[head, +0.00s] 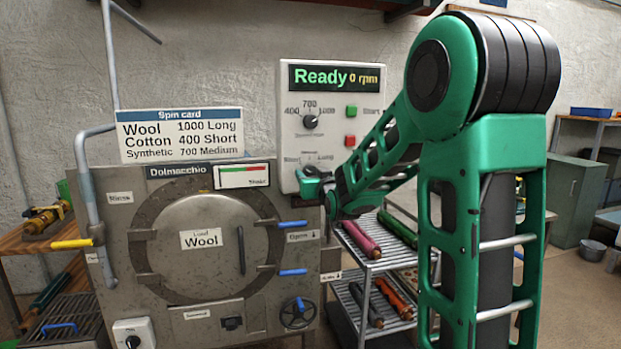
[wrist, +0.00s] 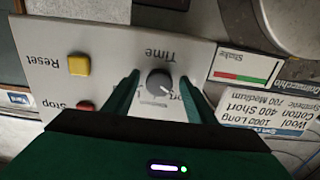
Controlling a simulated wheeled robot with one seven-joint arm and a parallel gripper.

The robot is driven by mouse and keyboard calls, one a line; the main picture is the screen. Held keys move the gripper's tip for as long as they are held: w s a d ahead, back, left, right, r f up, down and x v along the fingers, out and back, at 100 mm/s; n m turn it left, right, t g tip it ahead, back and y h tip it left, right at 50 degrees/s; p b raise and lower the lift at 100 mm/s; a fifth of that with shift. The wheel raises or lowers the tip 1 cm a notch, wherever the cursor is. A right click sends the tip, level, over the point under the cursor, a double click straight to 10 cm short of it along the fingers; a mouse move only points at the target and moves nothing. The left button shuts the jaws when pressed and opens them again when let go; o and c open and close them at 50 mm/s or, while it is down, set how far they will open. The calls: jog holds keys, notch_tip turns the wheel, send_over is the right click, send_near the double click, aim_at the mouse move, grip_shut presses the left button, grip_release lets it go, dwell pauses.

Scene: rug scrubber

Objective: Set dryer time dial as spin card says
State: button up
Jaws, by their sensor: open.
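The spin card (head: 180,134) reads Wool 1000 Long, Cotton 400 Short, Synthetic 700 Medium. The load label on the round door (head: 201,239) says Wool. The time dial (wrist: 160,83), a dark round knob under the word Time, shows in the upside-down wrist view. Its light mark seems to point toward the partly hidden "Short" lettering. My gripper (wrist: 158,75) is open, one finger on each side of the dial; I cannot tell if they touch it. In the head view my gripper (head: 322,184) covers the dial.
The control panel (head: 332,88) displays Ready, 0 rpm. It has a speed dial (head: 310,121), a green Start button (head: 351,111) and a red button (head: 350,141). A yellow Reset button (wrist: 78,65) is near my gripper. A rack (head: 385,259) with rolls stands right of the machine.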

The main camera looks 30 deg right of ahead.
jog(key=c, duration=1)
jog(key=shift+d, duration=0.25)
jog(key=shift+c, duration=0.2)
jog(key=shift+a, duration=0.15)
